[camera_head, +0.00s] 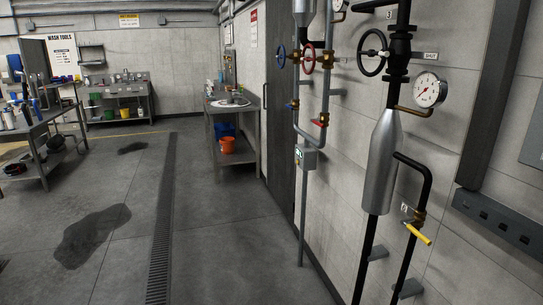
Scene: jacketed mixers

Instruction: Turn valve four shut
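Several valves are on the wall pipes at the right. A black handwheel (373,52) is on the black pipe, with a "3" marked above it and a "SHUT" tag (431,56) beside it. A yellow lever (417,234) is on a brass valve lower right, with a small tag (405,208) too small to read. A blue handwheel (280,57) and a red handwheel (308,58) are on the grey pipes. Smaller blue (292,105) and red (319,123) handles sit below them. No number four is legible. Neither gripper is in view.
A pressure gauge (429,90) and a silver vessel (381,162) are on the black pipe. A grey box (305,157) is on the thin pipe. A bench (212,132) stands by the wall. Dark wet patches (90,236) and a drain grate (160,240) mark the otherwise open floor.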

